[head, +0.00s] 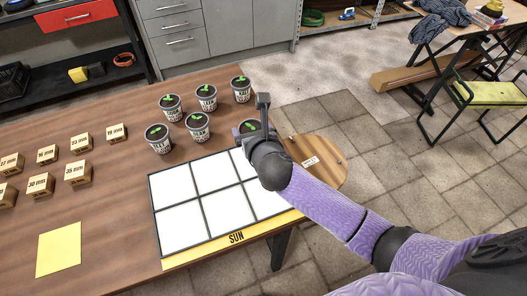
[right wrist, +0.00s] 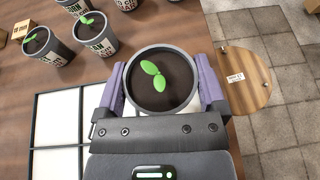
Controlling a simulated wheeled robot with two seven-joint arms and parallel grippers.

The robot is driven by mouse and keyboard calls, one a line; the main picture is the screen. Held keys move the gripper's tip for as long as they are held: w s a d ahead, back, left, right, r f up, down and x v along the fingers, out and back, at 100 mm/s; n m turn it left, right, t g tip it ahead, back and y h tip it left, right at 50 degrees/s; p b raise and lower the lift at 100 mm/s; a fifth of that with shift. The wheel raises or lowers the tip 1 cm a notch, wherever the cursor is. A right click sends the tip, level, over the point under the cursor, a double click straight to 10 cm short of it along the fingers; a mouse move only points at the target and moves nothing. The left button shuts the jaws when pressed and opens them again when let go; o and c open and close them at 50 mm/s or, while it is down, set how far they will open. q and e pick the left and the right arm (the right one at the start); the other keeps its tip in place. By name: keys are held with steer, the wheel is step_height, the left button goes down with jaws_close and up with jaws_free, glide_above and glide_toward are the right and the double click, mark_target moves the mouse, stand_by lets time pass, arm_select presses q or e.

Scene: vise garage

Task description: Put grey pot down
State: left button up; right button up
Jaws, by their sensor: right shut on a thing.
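My right gripper (head: 251,116) is shut on a grey pot (head: 246,127) with dark soil and a green seedling. The right wrist view shows the pot (right wrist: 160,112) upright between the two fingers (right wrist: 160,82). It is at the far right corner of the tray (head: 203,206), which has white cells in a dark frame. My gripper hides part of that corner, and I cannot tell whether the pot touches the tray. Several similar grey pots (head: 197,126) stand on the table behind the tray. My left gripper is not in view.
A yellow strip marked SUN (head: 237,238) runs along the tray's near edge. A round wooden board (head: 318,163) is at the table's right edge. Small numbered blocks (head: 78,172) and a yellow sheet (head: 59,249) lie at left. The other tray cells in view look empty.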

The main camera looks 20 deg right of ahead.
step_height(320, 180, down, 5)
steer(key=shift+f+b, duration=0.1)
steer(key=shift+b, duration=1.15)
steer(key=shift+f, duration=0.15)
steer(key=shift+r, duration=0.2)
steer(key=shift+f, duration=0.1)
steer(key=o, duration=1)
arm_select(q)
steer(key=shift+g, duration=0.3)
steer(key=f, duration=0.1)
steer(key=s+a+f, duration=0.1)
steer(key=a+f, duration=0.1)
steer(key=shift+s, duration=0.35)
arm_select(e)
steer(key=shift+o, duration=0.2)
